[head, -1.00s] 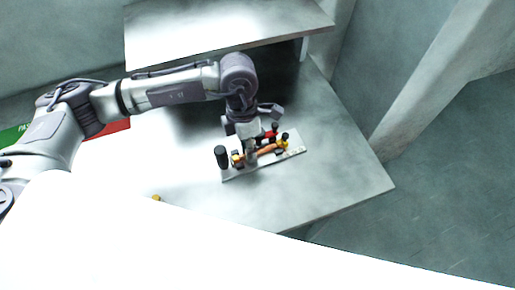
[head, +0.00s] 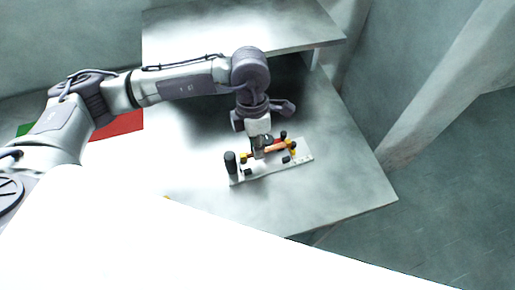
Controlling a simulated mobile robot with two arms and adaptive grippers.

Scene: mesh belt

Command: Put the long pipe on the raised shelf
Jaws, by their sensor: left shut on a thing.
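The long pipe (head: 276,147) is orange-brown with yellow ends and shows in the head view over the light fixture board (head: 303,158). My left gripper (head: 259,152) comes down from above and is shut on the pipe near its middle, hiding part of it. The pipe appears to be held slightly above the board, apart from its black supports (head: 287,160). The raised shelf (head: 235,30) is a grey metal plate behind the arm, higher than the table, and its visible top is bare. My right gripper is out of view.
A black upright cylinder (head: 230,162) stands at the board's left end. Red (head: 118,125) and green (head: 24,129) patches lie at the left, partly behind my arm. The metal table (head: 345,185) is clear right of the board. A shelf post (head: 315,58) stands at the right.

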